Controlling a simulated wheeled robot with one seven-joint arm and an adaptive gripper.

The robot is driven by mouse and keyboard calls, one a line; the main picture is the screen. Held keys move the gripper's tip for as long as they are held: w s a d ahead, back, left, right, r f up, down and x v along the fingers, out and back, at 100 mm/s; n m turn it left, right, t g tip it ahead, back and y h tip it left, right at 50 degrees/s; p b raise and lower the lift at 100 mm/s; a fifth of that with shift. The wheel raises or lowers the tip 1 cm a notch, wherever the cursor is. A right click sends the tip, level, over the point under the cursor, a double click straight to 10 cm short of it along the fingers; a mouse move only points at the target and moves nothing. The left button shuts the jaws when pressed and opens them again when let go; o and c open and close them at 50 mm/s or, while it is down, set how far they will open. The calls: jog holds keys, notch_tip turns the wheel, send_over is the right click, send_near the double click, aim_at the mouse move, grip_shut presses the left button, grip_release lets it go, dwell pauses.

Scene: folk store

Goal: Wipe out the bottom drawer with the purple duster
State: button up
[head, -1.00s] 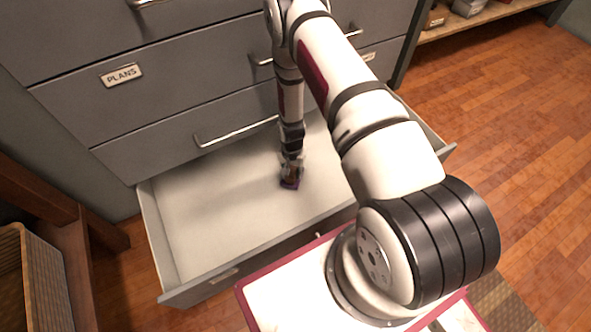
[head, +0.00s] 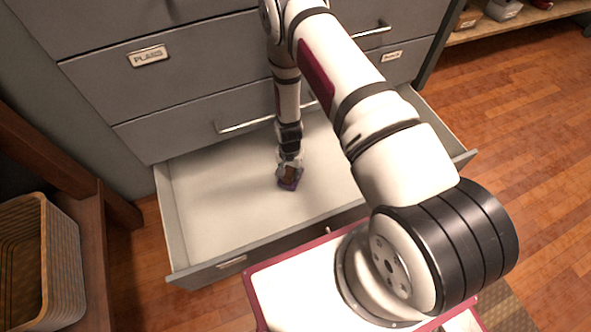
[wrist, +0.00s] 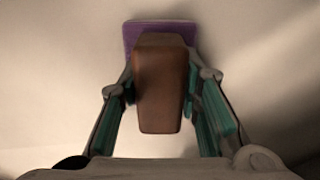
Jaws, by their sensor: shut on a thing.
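The bottom drawer (head: 205,205) is pulled open, and its pale floor shows in the head view. Whether the pad presses on the floor I cannot tell. My arm hides part of the drawer's right side.
The grey cabinet (head: 190,85) with closed upper drawers rises behind the open drawer. A wicker basket (head: 45,265) stands on brown wooden furniture at left. A low shelf (head: 500,22) with small items is at top right. The wooden floor at right (head: 530,140) is clear.

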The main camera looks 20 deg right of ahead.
jog(key=shift+r, duration=0.1)
jog(key=shift+r+p, duration=2.05)
jog(key=shift+r, duration=0.9)
jog(key=shift+r+p, duration=0.95)
jog(key=shift+r, duration=0.6)
jog(key=shift+w, duration=0.1)
